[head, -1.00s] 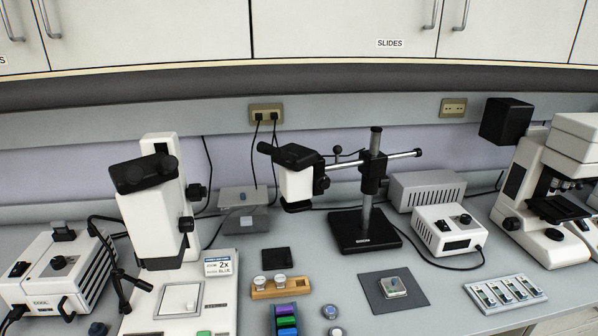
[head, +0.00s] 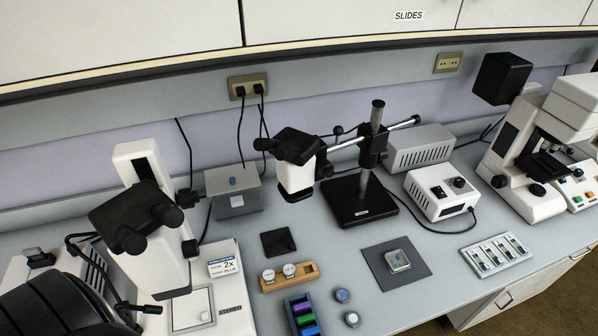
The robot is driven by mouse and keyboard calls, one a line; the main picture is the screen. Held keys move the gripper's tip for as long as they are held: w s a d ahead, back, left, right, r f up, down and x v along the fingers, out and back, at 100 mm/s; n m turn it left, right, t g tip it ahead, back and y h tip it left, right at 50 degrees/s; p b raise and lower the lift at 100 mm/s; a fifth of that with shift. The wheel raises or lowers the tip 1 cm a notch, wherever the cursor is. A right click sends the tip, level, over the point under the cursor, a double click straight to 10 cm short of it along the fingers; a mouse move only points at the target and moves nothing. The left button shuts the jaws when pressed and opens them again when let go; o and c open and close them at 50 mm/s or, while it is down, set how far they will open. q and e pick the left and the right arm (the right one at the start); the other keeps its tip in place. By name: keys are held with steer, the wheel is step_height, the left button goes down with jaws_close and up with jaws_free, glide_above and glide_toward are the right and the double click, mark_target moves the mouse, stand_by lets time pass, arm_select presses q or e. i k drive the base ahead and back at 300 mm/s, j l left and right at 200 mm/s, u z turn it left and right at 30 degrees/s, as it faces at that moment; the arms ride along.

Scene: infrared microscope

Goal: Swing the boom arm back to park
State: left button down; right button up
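The boom stand has a black base (head: 360,200) and an upright post (head: 377,112) on the bench, right of centre. Its metal boom arm (head: 345,146) runs sideways through a black clamp (head: 372,148). The boom's left end carries a white and black microscope head (head: 296,165), hanging left of the post over the bench. The boom's short right end (head: 414,121) points to the back right. Neither gripper shows. A large black rounded part, probably my own arm, fills the lower left corner.
A larger white microscope (head: 150,240) stands at left and another white microscope (head: 525,160) at right. A white control box (head: 441,193) is right of the boom base. A dark mat (head: 397,268), slide tray (head: 495,255) and wooden vial rack (head: 289,277) lie in front.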

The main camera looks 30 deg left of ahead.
mark_target(371, 141)
steer(key=i+l+u, duration=0.1)
steer(key=l+u, duration=0.95)
steer(key=l, duration=0.15)
